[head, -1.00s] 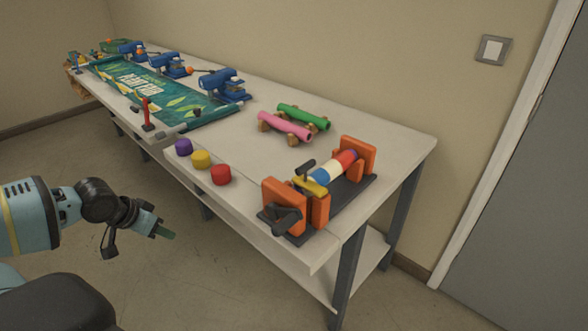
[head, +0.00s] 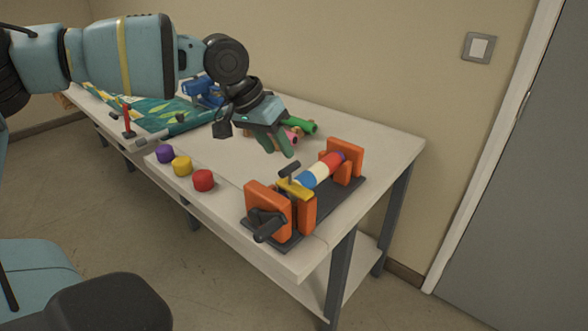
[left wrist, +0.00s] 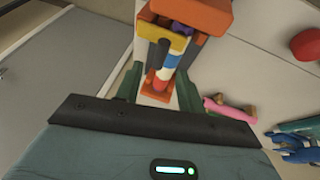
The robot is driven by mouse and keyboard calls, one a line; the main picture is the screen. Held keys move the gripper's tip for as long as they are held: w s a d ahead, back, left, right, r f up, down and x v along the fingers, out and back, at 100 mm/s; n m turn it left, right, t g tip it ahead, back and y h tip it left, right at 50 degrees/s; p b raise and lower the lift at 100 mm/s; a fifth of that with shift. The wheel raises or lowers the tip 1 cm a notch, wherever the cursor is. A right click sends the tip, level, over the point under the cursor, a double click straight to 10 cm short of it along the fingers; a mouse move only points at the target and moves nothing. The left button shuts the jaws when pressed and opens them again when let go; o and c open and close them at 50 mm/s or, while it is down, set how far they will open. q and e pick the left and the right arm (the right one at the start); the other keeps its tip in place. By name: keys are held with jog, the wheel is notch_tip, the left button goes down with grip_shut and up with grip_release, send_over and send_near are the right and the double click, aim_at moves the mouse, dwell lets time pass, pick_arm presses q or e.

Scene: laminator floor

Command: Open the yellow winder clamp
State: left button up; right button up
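The yellow winder clamp (head: 295,188) sits on the winder by the near orange block (head: 268,208), with a dark handle (head: 290,169) above it. It also shows at the top of the left wrist view (left wrist: 165,36). A striped roller (head: 318,172) in white, blue, red and purple runs from the clamp to the far orange block (head: 346,158). My left gripper (head: 280,150) is above the table, to the left of and beyond the clamp, pointing down. Its green fingers are apart and empty in the left wrist view (left wrist: 158,88). My right gripper is out of view.
Purple (head: 165,153), yellow (head: 181,166) and red (head: 203,180) knobs line the table's (head: 385,135) front edge. A dark crank (head: 268,226) juts from the winder's near end. Pink and green (head: 307,127) rolls lie behind my gripper. A printed banner (head: 150,113) lies farther left.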

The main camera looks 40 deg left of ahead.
aim_at(288, 166)
pick_arm(q)
jog(key=x, duration=0.7)
jog(key=shift+w+d+f, duration=0.1)
jog(key=shift+f, duration=0.2)
grip_shut()
